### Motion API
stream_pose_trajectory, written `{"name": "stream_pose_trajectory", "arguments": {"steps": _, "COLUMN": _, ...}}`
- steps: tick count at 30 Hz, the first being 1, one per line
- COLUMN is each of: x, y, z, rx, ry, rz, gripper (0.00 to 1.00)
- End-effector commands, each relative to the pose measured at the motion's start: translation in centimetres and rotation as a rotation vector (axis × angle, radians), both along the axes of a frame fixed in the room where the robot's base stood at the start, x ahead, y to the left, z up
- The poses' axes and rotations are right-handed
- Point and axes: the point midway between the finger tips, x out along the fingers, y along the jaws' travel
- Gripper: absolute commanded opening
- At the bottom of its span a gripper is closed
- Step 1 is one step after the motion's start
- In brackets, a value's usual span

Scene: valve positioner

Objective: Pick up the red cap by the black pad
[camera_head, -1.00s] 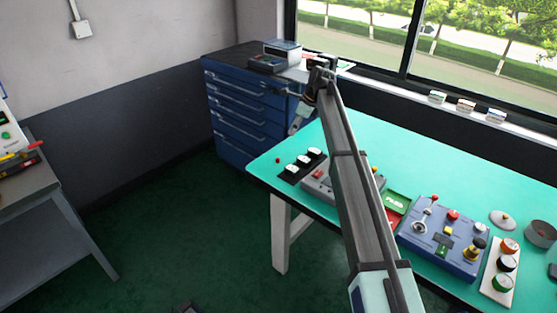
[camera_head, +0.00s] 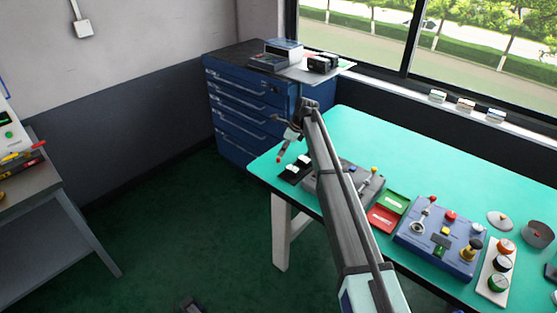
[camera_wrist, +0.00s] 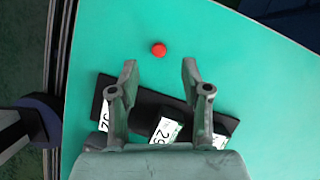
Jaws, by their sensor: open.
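The small round red cap (camera_wrist: 158,49) lies on the green tabletop in the wrist view, just beyond the black pad (camera_wrist: 150,101). The pad carries several black pieces with white number labels, partly hidden by my fingers. My gripper (camera_wrist: 159,66) is open and empty, with one finger on each side. The cap lines up with the gap, slightly beyond the fingertips. In the head view my gripper (camera_head: 284,150) is low over the table's left corner, by the pad (camera_head: 286,177). The height left between fingertips and cap is hard to tell.
Along the green table (camera_head: 440,165) stand a grey device (camera_head: 362,190), a green and red tray (camera_head: 390,203) and a blue control box (camera_head: 440,240). A blue drawer cabinet (camera_head: 240,115) stands behind the table's left end. The table's rear middle is clear.

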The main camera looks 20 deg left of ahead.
Motion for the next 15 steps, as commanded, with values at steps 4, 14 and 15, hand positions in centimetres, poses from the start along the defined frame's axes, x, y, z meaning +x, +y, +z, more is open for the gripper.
{"name": "stream_pose_trajectory", "arguments": {"steps": 4, "x": -0.1, "y": 0.5, "z": -1.0, "rx": -0.001, "ry": 0.003, "rz": 0.001, "gripper": 0.47}}
{"name": "stream_pose_trajectory", "arguments": {"steps": 14, "x": -0.2, "y": 1.9, "z": -4.5, "rx": 0.0, "ry": 0.001, "rz": 0.0, "gripper": 0.47}}
{"name": "stream_pose_trajectory", "arguments": {"steps": 15, "x": -0.2, "y": 1.9, "z": -4.6, "rx": 0.0, "ry": 0.0, "rz": 0.0, "gripper": 0.47}}
